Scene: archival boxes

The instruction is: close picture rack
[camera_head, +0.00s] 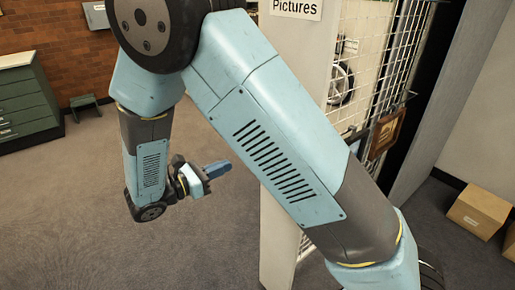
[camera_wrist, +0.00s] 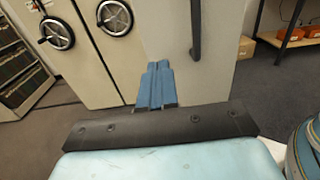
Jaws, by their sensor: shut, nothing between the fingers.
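The picture rack (camera_head: 310,50) stands right of centre in the head view, a tall pale end panel with a "Pictures" label (camera_head: 296,8) and white wire mesh (camera_head: 385,60) behind it. My arm hides much of the panel. A framed picture (camera_head: 386,132) hangs on the mesh. My gripper (camera_head: 220,169) is left of the panel, apart from it in that view, with its blue fingers together and empty. In the wrist view the shut fingers (camera_wrist: 157,82) point towards a pale panel (camera_wrist: 225,50) with a dark vertical handle (camera_wrist: 195,28). Whether they touch it is unclear.
Pale units with round handwheels (camera_wrist: 115,17) stand left in the wrist view, and a shelf with orange boxes (camera_wrist: 290,35) is at right. The head view shows a green drawer cabinet (camera_head: 25,100), a small stool (camera_head: 85,104), a cardboard box (camera_head: 479,209) and open carpet (camera_head: 180,245).

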